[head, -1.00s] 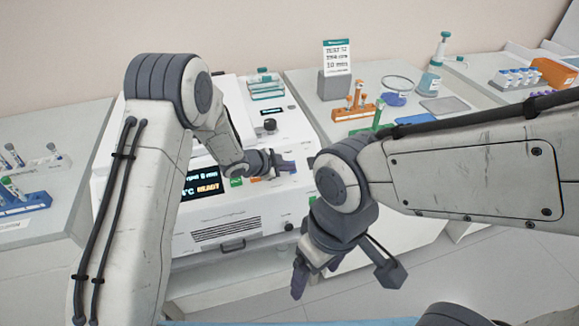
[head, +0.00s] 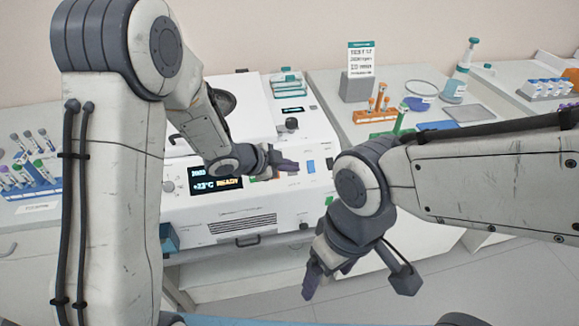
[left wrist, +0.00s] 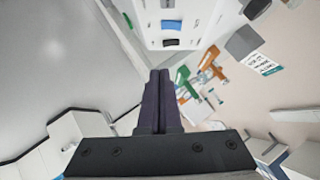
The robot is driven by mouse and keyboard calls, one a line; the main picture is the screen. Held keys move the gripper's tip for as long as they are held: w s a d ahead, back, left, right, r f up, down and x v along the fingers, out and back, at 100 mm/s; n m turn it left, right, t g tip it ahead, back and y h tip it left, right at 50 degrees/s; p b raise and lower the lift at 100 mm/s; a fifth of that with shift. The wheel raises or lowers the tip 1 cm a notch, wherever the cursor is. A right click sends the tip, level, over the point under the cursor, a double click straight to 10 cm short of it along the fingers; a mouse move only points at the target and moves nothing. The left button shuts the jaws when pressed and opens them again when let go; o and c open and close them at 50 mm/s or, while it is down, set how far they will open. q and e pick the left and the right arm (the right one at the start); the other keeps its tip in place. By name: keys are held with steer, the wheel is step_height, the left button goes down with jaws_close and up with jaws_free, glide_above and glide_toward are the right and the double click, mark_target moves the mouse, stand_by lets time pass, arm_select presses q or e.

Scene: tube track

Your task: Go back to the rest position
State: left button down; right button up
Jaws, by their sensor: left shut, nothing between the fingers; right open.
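My left gripper (head: 290,166) is shut and empty. In the head view it appears in front of the control panel of the white machine (head: 240,222); I cannot tell how far from it. In the left wrist view its two dark fingers (left wrist: 160,85) lie together with nothing between them. My right gripper (head: 328,275) hangs low in front of the machine's right side, fingers pointing down, open and empty. The machine's display (head: 216,182) reads "+23°C READY". Its lid area is partly hidden behind my left arm.
A blue tube rack (head: 40,185) stands on the left bench. On the right bench are an orange rack (head: 375,115), a sign on a grey block (head: 357,88), a bottle (head: 458,82) and a grey tray (head: 466,113). Clear floor shows at the lower right.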

arm_select(q)
steer(key=shift+s+a+r, duration=0.15)
steer(key=shift+a, duration=0.05)
stand_by(0.4)
